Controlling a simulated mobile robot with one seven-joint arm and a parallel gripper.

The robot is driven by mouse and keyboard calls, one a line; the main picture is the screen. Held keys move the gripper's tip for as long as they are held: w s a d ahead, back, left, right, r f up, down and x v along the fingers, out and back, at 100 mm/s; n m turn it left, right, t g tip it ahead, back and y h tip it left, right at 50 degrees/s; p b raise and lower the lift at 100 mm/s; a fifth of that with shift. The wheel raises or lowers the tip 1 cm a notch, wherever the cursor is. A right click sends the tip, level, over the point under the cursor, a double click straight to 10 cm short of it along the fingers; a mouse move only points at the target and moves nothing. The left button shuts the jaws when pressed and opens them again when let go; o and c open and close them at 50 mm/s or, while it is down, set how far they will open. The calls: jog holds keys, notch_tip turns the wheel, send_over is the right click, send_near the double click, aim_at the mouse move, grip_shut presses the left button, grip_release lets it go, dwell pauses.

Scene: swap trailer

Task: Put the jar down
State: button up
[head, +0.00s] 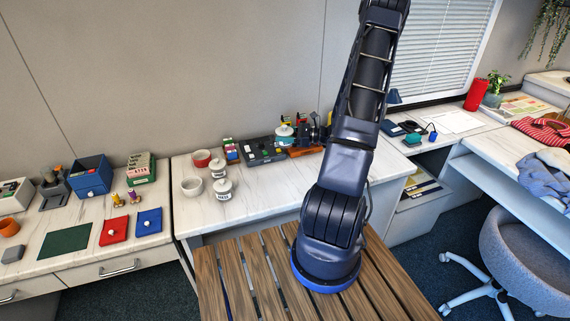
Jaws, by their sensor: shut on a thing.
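My gripper (298,133) is at the back of the middle white counter, small in view and partly hidden by my own arm. It is shut on a pale jar (284,131) with a teal part, beside a dark tray. I cannot tell whether the jar touches anything below it. Two other white lidded jars with dark labels stand to the left on the counter: one farther back (217,167) and one nearer (223,189).
A red bowl (201,158) and a white bowl (191,186) stand left of the jars. A dark tray (262,151) and an orange tray (306,150) lie at the back. The counter's front middle (270,190) is clear. A slatted wooden surface (250,275) is nearest.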

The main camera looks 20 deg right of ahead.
notch_tip(320, 180, down, 15)
jog(key=shift+r, duration=0.1)
dwell(0.7)
jog(key=shift+f, duration=0.2)
jog(key=o, duration=1.4)
